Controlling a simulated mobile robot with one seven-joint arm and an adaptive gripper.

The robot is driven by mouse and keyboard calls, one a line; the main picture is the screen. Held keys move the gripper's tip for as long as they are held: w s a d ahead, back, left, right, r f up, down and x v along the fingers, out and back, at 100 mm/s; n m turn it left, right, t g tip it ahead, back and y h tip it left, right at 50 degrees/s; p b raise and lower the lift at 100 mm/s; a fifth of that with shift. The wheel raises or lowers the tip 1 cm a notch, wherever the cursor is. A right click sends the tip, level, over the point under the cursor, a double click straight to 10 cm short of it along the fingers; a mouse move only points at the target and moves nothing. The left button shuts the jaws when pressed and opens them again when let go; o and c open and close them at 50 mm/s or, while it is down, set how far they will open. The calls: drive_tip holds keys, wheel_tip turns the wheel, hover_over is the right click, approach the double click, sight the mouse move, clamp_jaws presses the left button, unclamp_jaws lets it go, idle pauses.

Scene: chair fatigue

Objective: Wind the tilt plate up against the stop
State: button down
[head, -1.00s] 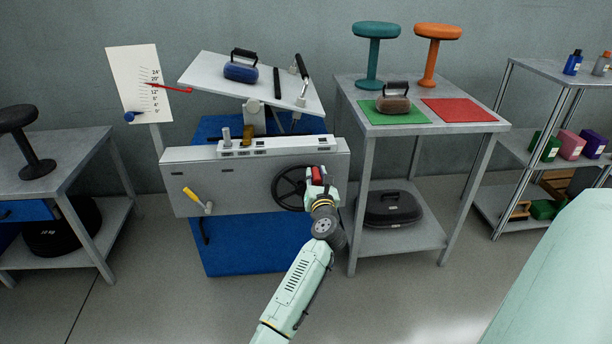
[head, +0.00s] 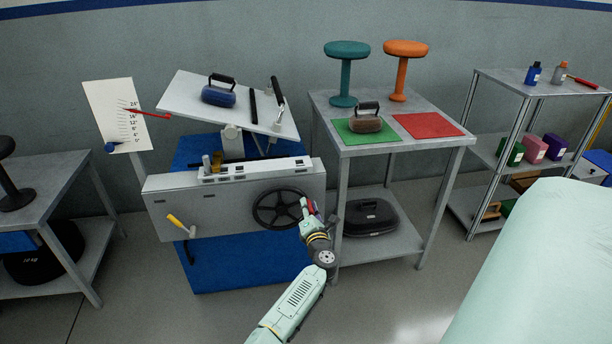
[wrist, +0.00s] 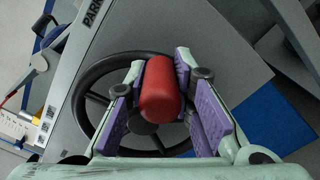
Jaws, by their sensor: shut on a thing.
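The pale tilt plate (head: 185,98) sits tilted above the grey machine, its left end higher than its right. A blue kettlebell-like weight (head: 218,95) rests on it. The black handwheel (head: 257,219) is on the machine's front, with a red knob (wrist: 162,92) on its rim. My gripper (head: 310,207) is shut on the knob, its purple pads on either side in the wrist view. The knob is at the wheel's right side. A red pointer (head: 150,114) crosses the upper part of the white scale board (head: 103,105); the exact reading is too small. I cannot pick out the stop.
A yellow-handled lever (head: 178,222) sticks out at the machine's lower left. A grey table (head: 335,104) on the right holds two stools, a brown weight, and green and red mats. Its legs stand close to my gripper's right. A shelf (head: 500,83) is further right.

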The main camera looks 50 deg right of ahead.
drive_tip(key=shift+f, duration=0.2)
idle(0.3)
drive_tip(key=c, duration=1.4)
unclamp_jaws()
drive_tip(key=shift+o, duration=0.2)
drive_tip(key=v, duration=1.2)
drive_tip(key=shift+d, duration=0.1)
